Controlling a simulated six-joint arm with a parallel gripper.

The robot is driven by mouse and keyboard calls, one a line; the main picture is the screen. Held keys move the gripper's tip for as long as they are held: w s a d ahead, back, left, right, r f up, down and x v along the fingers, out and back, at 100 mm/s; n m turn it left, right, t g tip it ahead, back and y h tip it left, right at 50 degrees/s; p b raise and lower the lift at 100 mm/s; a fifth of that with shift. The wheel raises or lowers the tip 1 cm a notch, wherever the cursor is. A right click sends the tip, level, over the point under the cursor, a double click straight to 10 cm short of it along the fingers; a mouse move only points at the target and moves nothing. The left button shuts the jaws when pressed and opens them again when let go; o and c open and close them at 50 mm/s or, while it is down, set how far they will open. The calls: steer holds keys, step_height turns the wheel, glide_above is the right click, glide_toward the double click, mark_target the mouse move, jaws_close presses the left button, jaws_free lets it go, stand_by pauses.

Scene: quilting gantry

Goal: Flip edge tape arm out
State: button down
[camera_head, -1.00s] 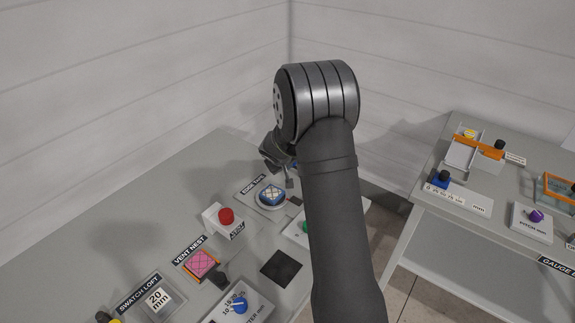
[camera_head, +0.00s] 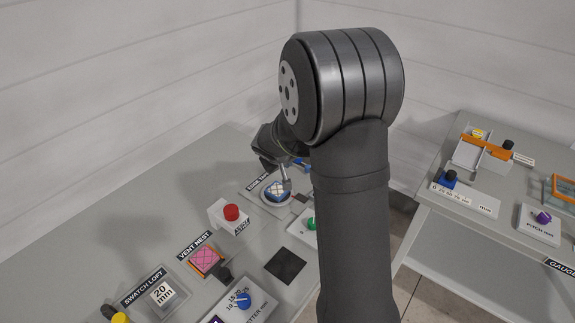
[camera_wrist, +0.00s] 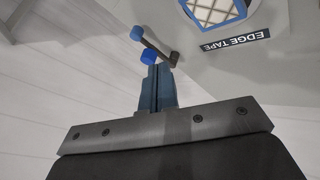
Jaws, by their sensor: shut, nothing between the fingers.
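The edge tape station is a pale plate with an "EDGE TAPE" label (camera_wrist: 235,39) and a round holder carrying a quilted blue-and-white swatch (camera_head: 277,190); the swatch also shows in the wrist view (camera_wrist: 213,10). The edge tape arm (camera_wrist: 158,46) is a short dark bar with blue ends, beside the label in the wrist view. My gripper (camera_wrist: 158,68) is shut and empty. Its fingertips are at the blue block at the arm's near end; I cannot tell whether they touch. In the head view my arm partly hides the gripper and the tape arm.
A red button box (camera_head: 231,213) stands left of the station. A vent nest with a pink swatch (camera_head: 206,261), a swatch loft (camera_head: 165,294) and a blue knob panel (camera_head: 242,300) lie nearer. A second bench (camera_head: 470,220) stands at right. The left bench area is clear.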

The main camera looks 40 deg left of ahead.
steer(key=shift+v, duration=0.8)
steer(key=shift+d, duration=0.15)
steer(key=x, duration=0.3)
steer(key=a+x, duration=0.1)
steer(key=x, duration=0.6)
steer(key=shift+s+a, duration=0.3)
steer(key=shift+a, duration=0.1)
steer(key=shift+w+a+m, duration=0.25)
steer(key=shift+a+m, duration=0.15)
steer(key=shift+a, duration=0.7)
steer(key=shift+w+a+h, duration=0.15)
steer(key=shift+a+h, duration=0.2)
steer(key=shift+h, duration=0.05)
steer(key=shift+s+a+m+h, duration=0.2)
steer(key=shift+s+m+h, duration=0.1)
steer(key=shift+m, duration=0.4)
